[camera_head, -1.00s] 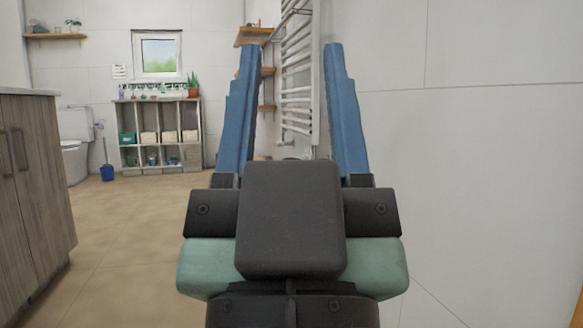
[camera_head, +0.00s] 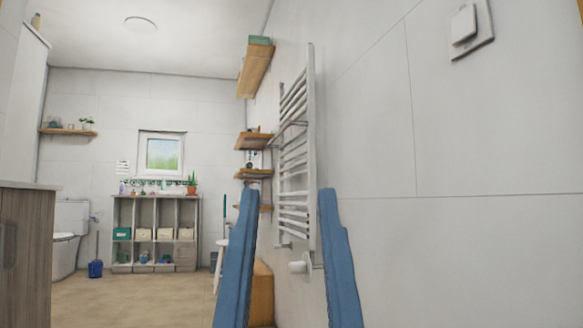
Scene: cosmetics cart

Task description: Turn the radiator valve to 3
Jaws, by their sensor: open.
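The white towel radiator (camera_head: 296,160) hangs on the right wall, a little right of the picture's middle. A small white radiator valve (camera_head: 299,267) sticks out at its lower end. The valve's numbers are too small to read. My gripper (camera_head: 282,195) shows as two long blue fingers, spread wide apart and empty. In the picture the valve appears between the fingers, closer to the right one, but the gripper is not seen touching it. The lower part of the gripper is out of the frame.
Wooden shelves (camera_head: 255,141) stick out from the wall beyond the radiator. A brown wooden piece (camera_head: 262,290) stands low behind the left finger. A cabinet (camera_head: 26,255) is at the left, and a cubby shelf (camera_head: 155,217) stands at the back wall. The floor between is clear.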

